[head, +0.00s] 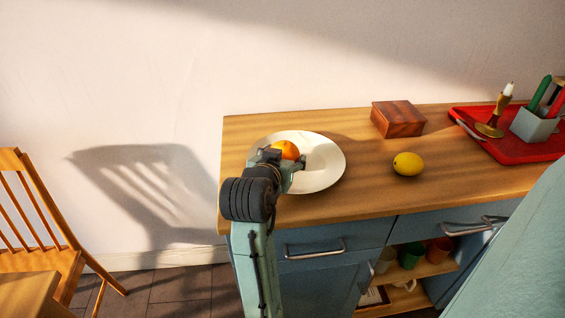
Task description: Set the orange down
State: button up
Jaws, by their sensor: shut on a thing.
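The orange (287,149) is between the fingers of my gripper (284,158), over a white plate. My gripper is shut on it. The arm comes up from the front and hides part of the orange and of the plate. The white plate (327,171) lies near the left end of the wooden counter (350,203). I cannot tell whether the orange touches the plate or is held just above it.
A lemon (407,164) lies to the right of the plate, and a brown wooden box (398,119) stands behind. A red tray (501,147) with a candlestick (495,118) and a grey holder (534,125) is at right. A wooden chair (45,215) stands at far left.

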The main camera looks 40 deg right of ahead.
jog(key=shift+d+f, duration=0.1)
jog(key=shift+f, duration=0.4)
jog(key=shift+r, duration=0.25)
jog(key=o, duration=1)
jog(key=shift+f, duration=0.2)
jog(key=shift+r, duration=0.1)
